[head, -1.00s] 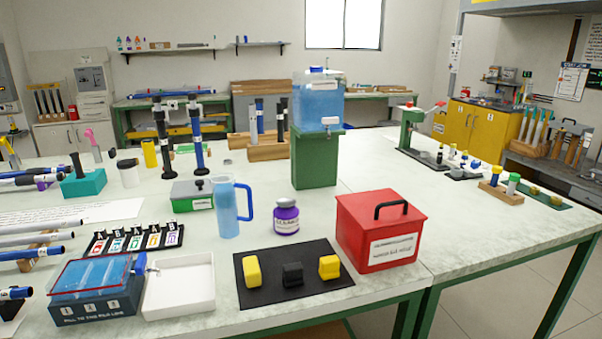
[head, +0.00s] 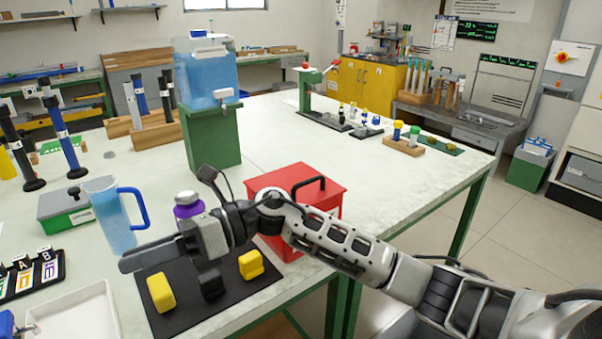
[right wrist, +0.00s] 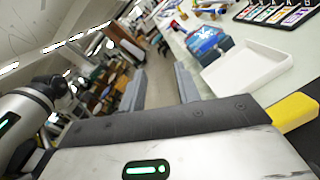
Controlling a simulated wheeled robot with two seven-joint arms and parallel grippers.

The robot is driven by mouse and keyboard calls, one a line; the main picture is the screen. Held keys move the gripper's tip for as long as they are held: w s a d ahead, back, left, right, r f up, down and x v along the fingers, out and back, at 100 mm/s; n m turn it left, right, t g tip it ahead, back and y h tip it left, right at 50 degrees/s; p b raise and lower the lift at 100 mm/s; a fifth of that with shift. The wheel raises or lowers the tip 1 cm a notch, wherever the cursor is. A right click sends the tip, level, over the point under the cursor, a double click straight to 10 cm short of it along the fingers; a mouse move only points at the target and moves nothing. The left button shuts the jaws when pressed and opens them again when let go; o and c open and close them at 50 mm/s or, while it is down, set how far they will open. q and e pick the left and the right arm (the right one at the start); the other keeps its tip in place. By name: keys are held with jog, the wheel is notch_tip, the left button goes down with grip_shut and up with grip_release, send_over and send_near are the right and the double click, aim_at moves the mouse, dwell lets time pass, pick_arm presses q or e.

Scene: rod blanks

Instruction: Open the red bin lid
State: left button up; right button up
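The red bin (head: 328,207) stands near the table's front edge in the head view. Its lid (head: 285,180) is on and carries a black handle (head: 312,187). My right forearm crosses in front of the bin and hides much of its front. My right gripper (head: 135,256) is left of the bin, above the black mat, with its fingers pointing left, away from the handle. In the right wrist view its two fingers (right wrist: 160,88) are apart with nothing between them. My left gripper is not in view.
A black mat (head: 185,318) holds yellow and black blocks below my right gripper. Table behind the bin is clear.

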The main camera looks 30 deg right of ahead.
jog(key=w+d+r+n+h, duration=0.1)
jog(key=w+d+n+h, duration=0.45)
jog(key=d+h, duration=0.2)
jog(key=n+t+h, duration=0.1)
jog(key=t+h, duration=0.1)
jog(key=h, duration=0.8)
send_near(302, 185)
jog(key=shift+n, duration=0.25)
jog(key=x, duration=0.7)
jog(key=shift+w+f, duration=0.15)
jog(key=shift+w, duration=0.2)
grip_shut()
